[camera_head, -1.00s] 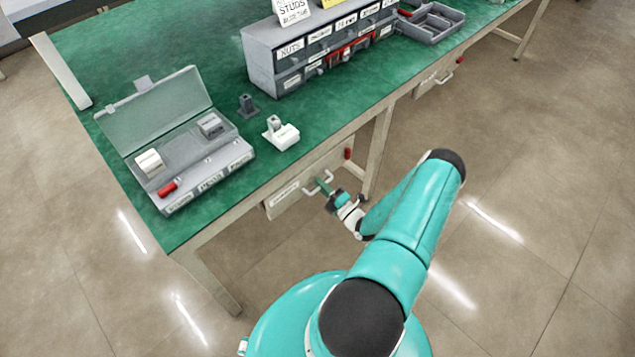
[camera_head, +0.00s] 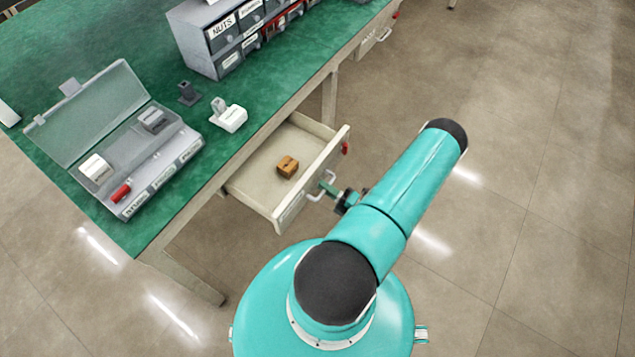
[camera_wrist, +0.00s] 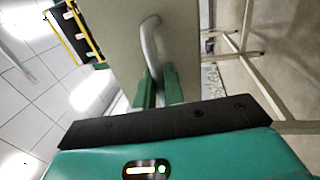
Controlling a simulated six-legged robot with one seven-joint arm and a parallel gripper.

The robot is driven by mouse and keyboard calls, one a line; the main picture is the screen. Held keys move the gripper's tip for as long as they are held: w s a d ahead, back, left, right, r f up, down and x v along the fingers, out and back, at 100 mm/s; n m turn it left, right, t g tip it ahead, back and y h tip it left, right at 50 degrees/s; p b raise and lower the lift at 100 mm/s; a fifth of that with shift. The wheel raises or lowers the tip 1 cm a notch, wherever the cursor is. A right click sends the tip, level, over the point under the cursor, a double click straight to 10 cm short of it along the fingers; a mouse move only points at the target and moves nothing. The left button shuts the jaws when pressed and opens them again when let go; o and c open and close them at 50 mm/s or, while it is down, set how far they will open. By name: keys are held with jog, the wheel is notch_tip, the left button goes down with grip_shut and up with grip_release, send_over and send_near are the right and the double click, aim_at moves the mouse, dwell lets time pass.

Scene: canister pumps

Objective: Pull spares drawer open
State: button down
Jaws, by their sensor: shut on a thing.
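The spares drawer (camera_head: 262,176) is pulled well out from under the green workbench, with its inside in view. A small brown box (camera_head: 287,166) lies in it. The drawer's metal handle (camera_head: 318,193) is on its front panel. My gripper (camera_head: 329,186) is at that front, shut on the handle. In the wrist view the two green fingers (camera_wrist: 158,88) are either side of the lower part of the curved handle (camera_wrist: 151,45), against the pale drawer front (camera_wrist: 115,50).
On the green bench (camera_head: 60,185) are an open grey case (camera_head: 165,160), a white fitting (camera_head: 231,119), a dark fitting (camera_head: 188,95) and a labelled bin cabinet (camera_head: 195,47). A red piece (camera_head: 345,148) is on the drawer front's right end. Floor at right is clear.

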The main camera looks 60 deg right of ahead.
jog(key=shift+s, duration=0.15)
jog(key=c, duration=1.6)
grip_release()
jog(key=shift+c, duration=0.2)
jog(key=s+f, duration=0.2)
jog(key=s, duration=1.1)
jog(key=shift+s+d+f, duration=0.25)
jog(key=shift+f, duration=0.1)
jog(key=shift+r, duration=0.1)
